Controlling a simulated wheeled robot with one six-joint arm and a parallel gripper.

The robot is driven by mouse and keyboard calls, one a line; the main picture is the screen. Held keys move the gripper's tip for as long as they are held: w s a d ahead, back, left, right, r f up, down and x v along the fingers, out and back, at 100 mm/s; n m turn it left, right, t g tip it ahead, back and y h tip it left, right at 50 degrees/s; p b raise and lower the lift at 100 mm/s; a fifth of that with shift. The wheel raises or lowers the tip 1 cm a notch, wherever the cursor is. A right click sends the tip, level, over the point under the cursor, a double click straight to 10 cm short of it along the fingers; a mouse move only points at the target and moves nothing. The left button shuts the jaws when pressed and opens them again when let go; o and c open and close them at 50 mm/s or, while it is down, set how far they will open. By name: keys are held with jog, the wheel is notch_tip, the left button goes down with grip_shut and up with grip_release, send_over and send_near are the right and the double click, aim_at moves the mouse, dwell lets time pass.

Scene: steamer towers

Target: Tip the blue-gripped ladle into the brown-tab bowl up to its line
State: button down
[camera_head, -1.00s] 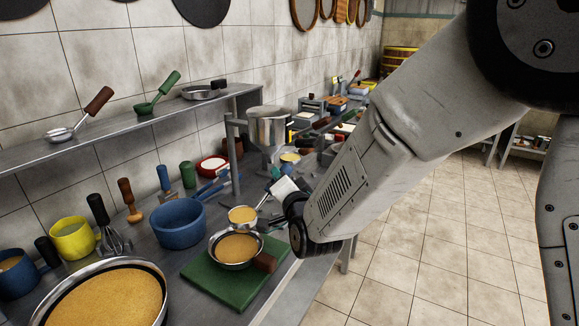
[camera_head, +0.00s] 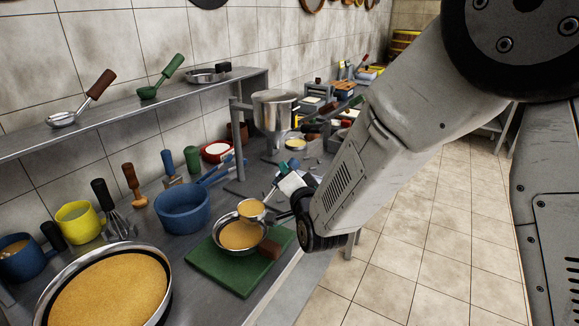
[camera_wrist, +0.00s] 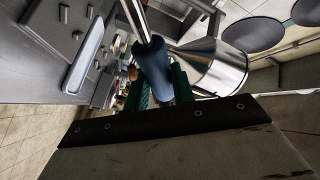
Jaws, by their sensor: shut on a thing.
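The brown-tab bowl (camera_head: 217,240) is a round metal bowl on a green mat, its brown tab (camera_head: 269,249) pointing right. Tan stuff (camera_head: 238,236) lies in it; I cannot make out a fill line. My gripper (camera_head: 289,181) is right of and behind the bowl, shut on the blue grip (camera_wrist: 152,68) of the ladle, which shows between green finger pads in the wrist view. The ladle's cup (camera_head: 251,209) is over the bowl's far right rim, looks tilted towards the bowl, and still shows tan stuff. Any stream between them is too small to tell.
A blue pot (camera_head: 182,210) stands left of the green mat (camera_head: 235,283). A large pan of tan stuff (camera_head: 160,310) is at front left. A metal funnel-like vessel (camera_head: 273,113) stands behind my gripper. A shelf (camera_head: 150,112) with ladles runs along the wall.

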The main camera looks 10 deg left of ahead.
jog(key=r+n, duration=0.1)
jog(key=s+a+r+n+t, duration=0.1)
jog(key=r, duration=0.1)
jog(key=s+r+n+y, duration=0.1)
jog(key=r+n, duration=0.1)
jog(key=shift+s+a, duration=0.15)
jog(key=shift+a, duration=0.25)
jog(key=s+a+r+n+y, duration=0.1)
jog(key=n, duration=0.1)
jog(key=s+a+r+n, duration=0.1)
jog(key=s+a+r+n+t+y, duration=0.1)
jog(key=n, duration=0.1)
jog(key=shift+s+n+y, duration=0.3)
dwell(0.6)
jog(key=shift+s+a+r+n+y, duration=0.15)
jog(key=shift+s+a+n+y, duration=0.15)
jog(key=shift+s+n, duration=0.25)
jog(key=shift+s+a+r+n+y, duration=0.15)
jog(key=shift+s+a+n+y, duration=0.15)
jog(key=shift+n, duration=0.35)
jog(key=shift+s+a+n+g+y, duration=0.3)
jog(key=shift+s+a+n+y, duration=0.4)
jog(key=shift+n, duration=0.4)
jog(key=shift+s, duration=0.1)
dwell(0.5)
